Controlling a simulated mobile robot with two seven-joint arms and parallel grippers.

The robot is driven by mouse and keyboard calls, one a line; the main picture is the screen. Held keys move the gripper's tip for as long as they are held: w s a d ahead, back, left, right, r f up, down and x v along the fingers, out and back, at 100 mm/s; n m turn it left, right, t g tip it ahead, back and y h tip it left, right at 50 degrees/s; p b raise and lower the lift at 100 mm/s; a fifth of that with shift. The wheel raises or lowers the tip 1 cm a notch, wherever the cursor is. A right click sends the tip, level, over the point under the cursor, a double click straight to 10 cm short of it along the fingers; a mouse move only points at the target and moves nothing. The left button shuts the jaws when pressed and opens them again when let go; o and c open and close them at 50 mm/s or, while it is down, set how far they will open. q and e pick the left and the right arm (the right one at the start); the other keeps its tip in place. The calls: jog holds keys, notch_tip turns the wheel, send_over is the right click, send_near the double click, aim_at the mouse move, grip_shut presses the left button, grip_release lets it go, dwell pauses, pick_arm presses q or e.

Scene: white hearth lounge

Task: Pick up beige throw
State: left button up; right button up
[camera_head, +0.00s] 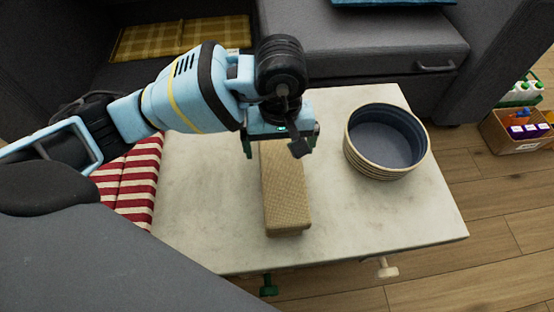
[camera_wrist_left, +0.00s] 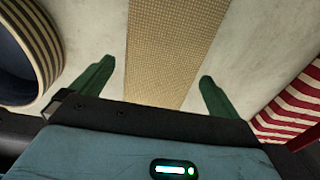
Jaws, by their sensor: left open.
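The beige throw (camera_head: 285,195) lies as a long, narrow folded block on the pale stone-topped table. Its far end is hidden under my left gripper (camera_head: 280,152) in the head view. In the left wrist view the throw (camera_wrist_left: 172,50) runs between the two green fingers of the left gripper (camera_wrist_left: 155,90). The fingers are apart, one on each side of the throw, with pale tabletop showing between each finger and the throw. The left gripper is open and empty. My right gripper is not in view.
A round striped basket (camera_head: 385,142) with a dark inside stands right of the throw. A red-and-white striped cloth (camera_head: 130,185) lies at the table's left edge. A dark grey sofa (camera_head: 360,50) stands behind. Bare tabletop (camera_head: 205,215) shows left of the throw.

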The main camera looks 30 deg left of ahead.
pick_arm(q)
notch_tip(320, 180, down, 3)
jog(key=shift+w+f+b, duration=0.1)
jog(key=shift+f+b, duration=0.05)
jog(key=shift+b, duration=0.35)
jog(key=shift+c, duration=0.9)
jog(key=c, duration=1.1)
